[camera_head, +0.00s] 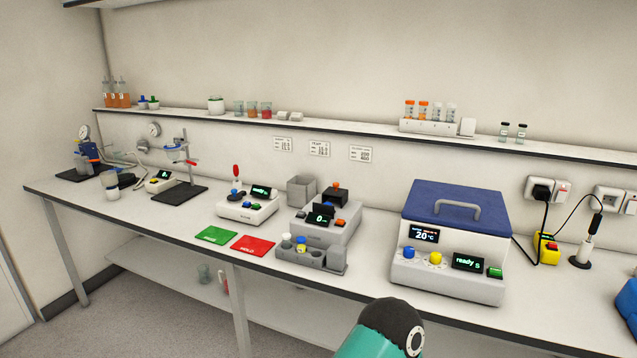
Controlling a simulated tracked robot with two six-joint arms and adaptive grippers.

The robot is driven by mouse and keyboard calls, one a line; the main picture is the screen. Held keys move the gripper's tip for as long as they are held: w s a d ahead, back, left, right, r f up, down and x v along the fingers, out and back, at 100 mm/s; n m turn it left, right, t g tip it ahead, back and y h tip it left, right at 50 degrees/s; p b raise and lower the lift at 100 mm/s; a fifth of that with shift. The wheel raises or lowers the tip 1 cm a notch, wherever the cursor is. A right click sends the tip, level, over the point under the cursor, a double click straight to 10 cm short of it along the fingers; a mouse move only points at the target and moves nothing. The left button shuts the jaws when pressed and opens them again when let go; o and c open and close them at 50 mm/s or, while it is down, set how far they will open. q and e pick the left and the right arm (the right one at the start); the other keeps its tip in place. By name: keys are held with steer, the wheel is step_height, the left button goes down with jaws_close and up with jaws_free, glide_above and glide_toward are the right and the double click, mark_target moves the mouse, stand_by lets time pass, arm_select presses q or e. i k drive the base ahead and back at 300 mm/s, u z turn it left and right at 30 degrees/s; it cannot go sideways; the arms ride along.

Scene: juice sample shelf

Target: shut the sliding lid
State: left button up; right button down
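A white instrument box (440,278) stands on the bench at the right, with lit displays, one reading "ready". A dark blue lid (420,204) with a grey bar handle (457,208) lies across its top. No opening shows from this side, and I cannot tell whether the lid sits fully home. A teal and black link of my arm reaches in at the bottom edge, in front of the box and apart from it. Neither gripper shows.
A grey instrument (322,230) and a rack of small vials (312,258) stand left of the box. Green (216,235) and red (252,245) cards lie on the bench. Plugs and cables (546,225) are to the right. A shelf (330,132) runs above.

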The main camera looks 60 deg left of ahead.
mark_target(336, 192)
steer(key=u, duration=2.5)
steer(key=k, duration=0.45)
steer(key=i, duration=1.15)
steer(key=z, duration=0.25)
